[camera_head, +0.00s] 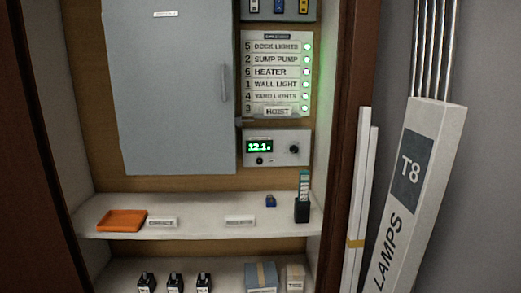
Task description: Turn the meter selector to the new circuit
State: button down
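The meter (277,147) is a light grey box on the cabinet's back panel, below the circuit list. Its green display (259,147) reads about 12.1, with the last character too small to tell. The selector appears to be the round black knob (293,149) at the meter's right; its pointing direction is too small to tell. A small dark round part (259,160) sits under the display. The circuit list (277,75) names dock lights, sump pump, heater, wall light, yard lights and hoist, each with a lit green lamp. My gripper is not in view.
A closed grey door panel (170,90) is left of the meter. The shelf (190,228) below holds an orange tray (121,220), a small blue piece (270,201) and a black holder (302,210). A lamps box (415,190) and white strips (358,200) stand right of the cabinet.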

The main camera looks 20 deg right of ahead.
aim_at(294, 149)
jog(key=i+j+z, duration=0.35)
jog(key=i, duration=0.15)
jog(key=i+j+z, duration=0.3)
jog(key=i, duration=0.15)
